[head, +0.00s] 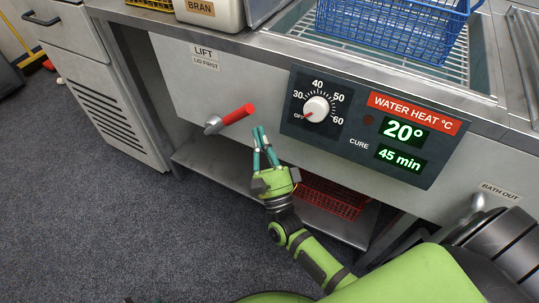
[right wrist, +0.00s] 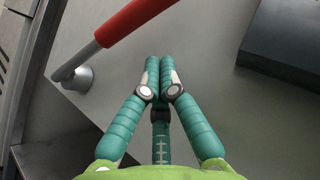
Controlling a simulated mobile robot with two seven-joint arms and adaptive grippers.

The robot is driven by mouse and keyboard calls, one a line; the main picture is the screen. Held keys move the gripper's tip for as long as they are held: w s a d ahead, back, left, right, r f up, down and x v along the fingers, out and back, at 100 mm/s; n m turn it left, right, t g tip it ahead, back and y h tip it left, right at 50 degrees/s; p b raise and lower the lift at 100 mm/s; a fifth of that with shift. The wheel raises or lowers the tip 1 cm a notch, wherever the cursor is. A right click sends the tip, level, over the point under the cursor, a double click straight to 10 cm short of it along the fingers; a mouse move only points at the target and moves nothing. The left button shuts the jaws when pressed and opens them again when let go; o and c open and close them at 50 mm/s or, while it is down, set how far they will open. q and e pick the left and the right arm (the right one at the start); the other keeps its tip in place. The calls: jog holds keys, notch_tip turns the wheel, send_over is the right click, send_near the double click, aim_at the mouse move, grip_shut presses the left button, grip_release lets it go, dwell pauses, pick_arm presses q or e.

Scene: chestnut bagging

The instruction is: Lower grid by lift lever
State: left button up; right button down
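The lift lever has a red handle (head: 238,114) and a grey pivot on the front panel, below the "LIFT / LID FIRST" label (head: 205,57). The handle slants up to the right. In the right wrist view the red handle (right wrist: 138,20) crosses the upper left. My right gripper (head: 259,130) is just right of and below the handle tip in the head view, apart from it. Its teal fingers are together and empty; they also show in the right wrist view (right wrist: 160,68). The wire grid (head: 296,22) lies in the bath under a blue basket (head: 385,30). My left gripper is out of view.
A control panel (head: 370,125) with a knob (head: 316,107) is right of the lever, reading 20° and 45 min. A red basket (head: 335,198) sits on the lower shelf (head: 215,172). A "BRAN" container (head: 215,10) stands on the worktop. A "BATH OUT" label (head: 499,190) is at the right.

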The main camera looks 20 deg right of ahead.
aim_at(229, 118)
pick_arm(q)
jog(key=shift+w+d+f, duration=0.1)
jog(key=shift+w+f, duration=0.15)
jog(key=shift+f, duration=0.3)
pick_arm(e)
jog(key=shift+w+a+r, duration=0.3)
jog(key=shift+a+r, duration=0.15)
jog(key=shift+r, duration=0.05)
jog(key=shift+w+a+r, duration=0.25)
jog(key=shift+a+r, duration=0.15)
jog(key=shift+r, duration=0.05)
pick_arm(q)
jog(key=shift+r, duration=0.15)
